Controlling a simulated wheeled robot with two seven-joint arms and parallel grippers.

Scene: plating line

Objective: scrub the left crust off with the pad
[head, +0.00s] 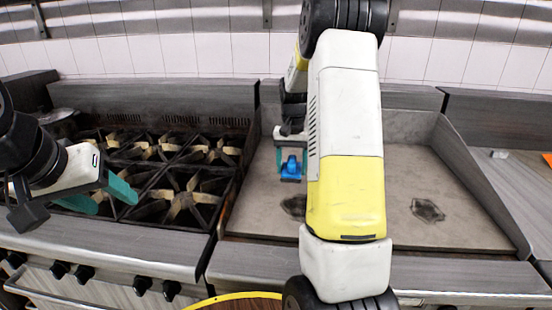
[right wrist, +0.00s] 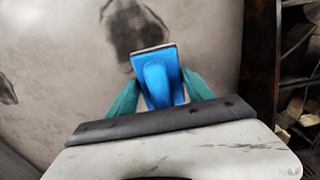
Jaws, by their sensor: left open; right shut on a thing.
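My right gripper (head: 291,158) is shut on a blue scrubbing pad (head: 290,170) over the left part of the griddle (head: 400,180). In the right wrist view the pad (right wrist: 158,78) sits between the teal fingers, its far edge by the dark left crust (right wrist: 130,25). In the head view the left crust (head: 293,206) lies nearer the griddle's front than the pad, partly hidden by my right arm. I cannot tell whether the pad touches the plate. The right crust (head: 427,210) lies apart to the right. My left gripper (head: 108,196) is open and empty near the stove's front left.
A gas stove (head: 180,180) with black grates stands left of the griddle. The griddle has raised side walls (head: 480,185) and a tiled wall (head: 225,52) behind. Its plate is otherwise clear. A yellow rim (head: 240,298) shows at the bottom edge.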

